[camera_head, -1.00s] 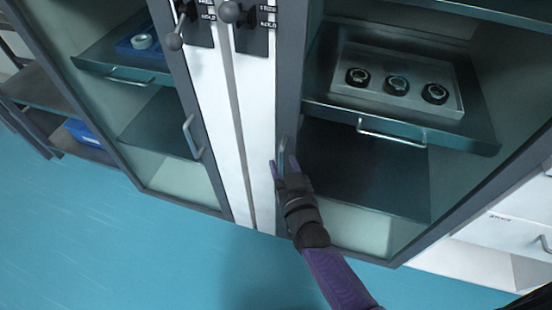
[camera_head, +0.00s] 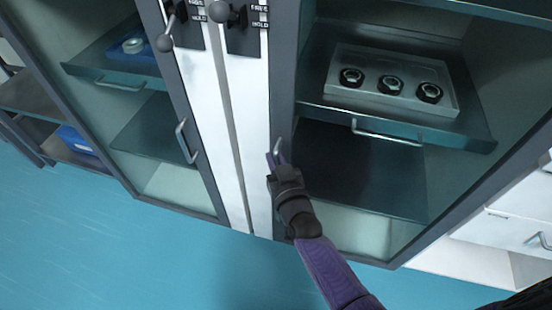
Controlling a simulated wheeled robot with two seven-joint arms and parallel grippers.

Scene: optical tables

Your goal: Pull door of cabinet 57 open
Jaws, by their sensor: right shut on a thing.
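The right-hand cabinet door (camera_head: 284,82) is a grey-framed glass door. It looks closed; its number cannot be read. Its upright metal handle (camera_head: 279,147) is on the left frame strip. My right gripper (camera_head: 276,160) is shut on this handle, with its arm coming up from the lower right. The gripper hides the handle's lower part. A second glass door (camera_head: 176,100) with its own handle (camera_head: 186,141) stands to the left and also looks closed. My left gripper is not in view.
Two lever knobs with labels (camera_head: 262,17) sit on the white posts above. Behind the right glass, a shelf holds a tray (camera_head: 450,104) with several dark rings. A drawer unit (camera_head: 510,225) stands at the right. The blue floor (camera_head: 150,255) in front is clear.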

